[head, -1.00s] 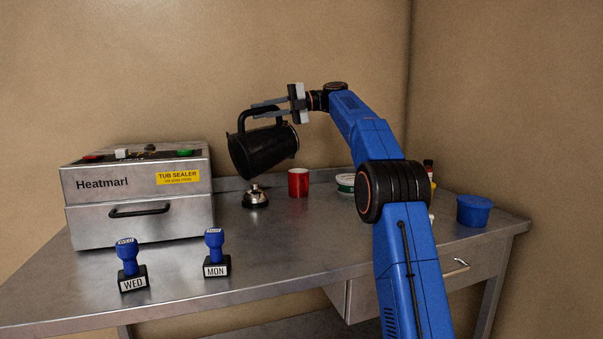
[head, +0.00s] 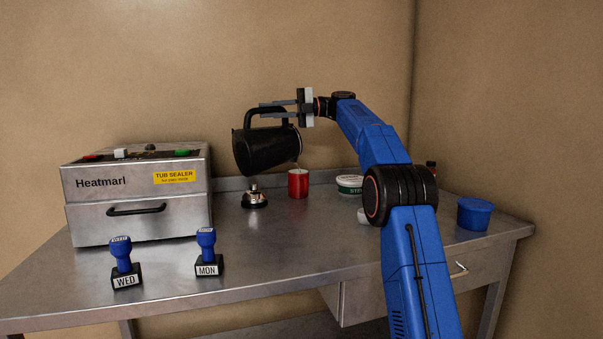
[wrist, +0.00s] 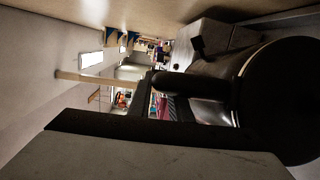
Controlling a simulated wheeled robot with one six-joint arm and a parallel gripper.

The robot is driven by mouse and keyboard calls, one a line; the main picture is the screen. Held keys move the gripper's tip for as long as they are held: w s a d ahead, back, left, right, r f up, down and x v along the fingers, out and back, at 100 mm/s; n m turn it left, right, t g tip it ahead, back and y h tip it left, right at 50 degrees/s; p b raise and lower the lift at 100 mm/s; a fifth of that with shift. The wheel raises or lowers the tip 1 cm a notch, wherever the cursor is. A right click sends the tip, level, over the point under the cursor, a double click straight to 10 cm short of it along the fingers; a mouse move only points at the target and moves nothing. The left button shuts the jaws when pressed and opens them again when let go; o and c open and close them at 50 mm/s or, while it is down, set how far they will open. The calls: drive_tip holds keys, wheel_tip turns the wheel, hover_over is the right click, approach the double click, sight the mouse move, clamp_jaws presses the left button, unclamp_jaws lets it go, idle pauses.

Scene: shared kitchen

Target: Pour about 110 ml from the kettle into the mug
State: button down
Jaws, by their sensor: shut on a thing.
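The black kettle (head: 266,150) hangs in the air, tilted with its lip toward the right, above the red mug (head: 298,184). A faint pale streak, which looks like a thin stream, runs from the lip down to the mug's top. The mug stands upright on the steel table; its inside and liquid level are hidden. My gripper (head: 265,110) is shut on the kettle's handle from the right. In the wrist view the dark kettle body (wrist: 290,105) fills the right side, with the handle beside it; the mug does not show there.
A bell (head: 254,198) stands below the kettle, just left of the mug. A tub sealer (head: 135,200) fills the table's left; two stamps, WED (head: 122,265) and MON (head: 207,255), stand in front. A white-and-green tub (head: 349,184) and blue tub (head: 473,213) are right.

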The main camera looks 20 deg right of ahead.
drive_tip(key=shift+r, duration=0.1)
drive_tip(key=shift+s+a, duration=0.1)
drive_tip(key=shift+a, duration=0.1)
idle(0.4)
drive_tip(key=shift+d+y+b, duration=0.3)
drive_tip(key=shift+d+b, duration=0.1)
drive_tip(key=shift+b, duration=0.5)
idle(0.9)
